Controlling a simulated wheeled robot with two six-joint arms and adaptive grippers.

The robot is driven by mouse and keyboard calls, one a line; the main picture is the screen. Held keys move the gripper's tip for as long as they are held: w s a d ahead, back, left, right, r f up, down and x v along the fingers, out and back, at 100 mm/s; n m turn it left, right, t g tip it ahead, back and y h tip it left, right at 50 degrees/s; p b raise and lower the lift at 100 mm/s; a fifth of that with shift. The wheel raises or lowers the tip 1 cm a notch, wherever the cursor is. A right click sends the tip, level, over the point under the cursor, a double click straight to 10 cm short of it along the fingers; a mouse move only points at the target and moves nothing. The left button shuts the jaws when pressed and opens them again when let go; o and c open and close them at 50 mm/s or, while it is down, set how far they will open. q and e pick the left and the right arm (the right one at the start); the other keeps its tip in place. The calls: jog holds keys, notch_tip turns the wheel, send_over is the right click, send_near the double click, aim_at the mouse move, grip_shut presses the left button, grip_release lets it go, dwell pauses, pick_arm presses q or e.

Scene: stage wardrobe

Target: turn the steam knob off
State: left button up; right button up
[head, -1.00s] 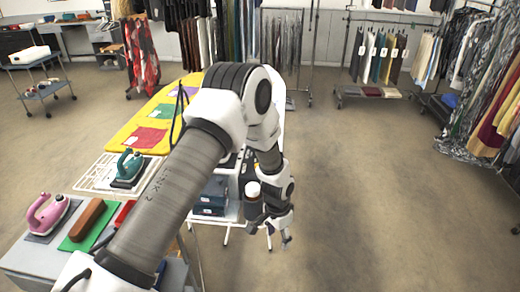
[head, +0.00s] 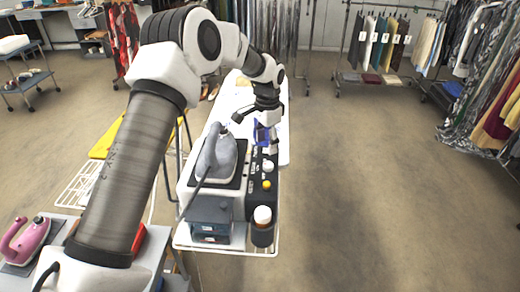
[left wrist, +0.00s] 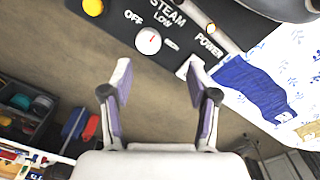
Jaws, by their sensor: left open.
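The steam knob (left wrist: 148,41) is a white round dial with a red mark on its upper right side, on a black panel lettered OFF, STEAM and LOW. It also shows in the head view (head: 267,166), on the panel at the right side of the steam station (head: 238,205). My left gripper (left wrist: 158,85) is open and empty, its two fingertips apart and just below the knob in the wrist picture, not around it. In the head view my left gripper (head: 270,143) hangs over the far end of the panel. My right gripper is out of view.
A yellow knob (head: 267,184) sits nearer on the same panel. A grey iron (head: 217,155) stands on the station, and a brown bottle (head: 262,226) with a white cap stands at its near corner. Blue cloth (left wrist: 253,87) lies beside the panel. The floor at right is clear.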

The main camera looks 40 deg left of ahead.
aim_at(268, 163)
pick_arm(q)
jog(key=shift+s+d+f, duration=0.15)
jog(key=shift+d+f, duration=0.05)
jog(key=shift+s+d+f+p, duration=0.65)
jog(key=shift+d+f+p, duration=0.2)
jog(key=shift+f, duration=0.05)
jog(key=f, duration=0.3)
jog(key=a+f+p, duration=0.1)
jog(key=shift+w+f, duration=0.15)
jog(key=shift+w, duration=0.2)
jog(key=shift+w+a+f, duration=0.1)
jog(key=shift+w+f, duration=0.05)
jog(key=shift+f, duration=0.1)
jog(key=shift+s+d+r, duration=0.2)
jog(key=shift+r, duration=0.05)
jog(key=shift+c, duration=0.7)
jog(key=shift+s+d+r, duration=0.1)
jog(key=shift+d, duration=0.1)
jog(key=c, duration=0.6)
grip_shut()
jog(key=shift+a, duration=0.15)
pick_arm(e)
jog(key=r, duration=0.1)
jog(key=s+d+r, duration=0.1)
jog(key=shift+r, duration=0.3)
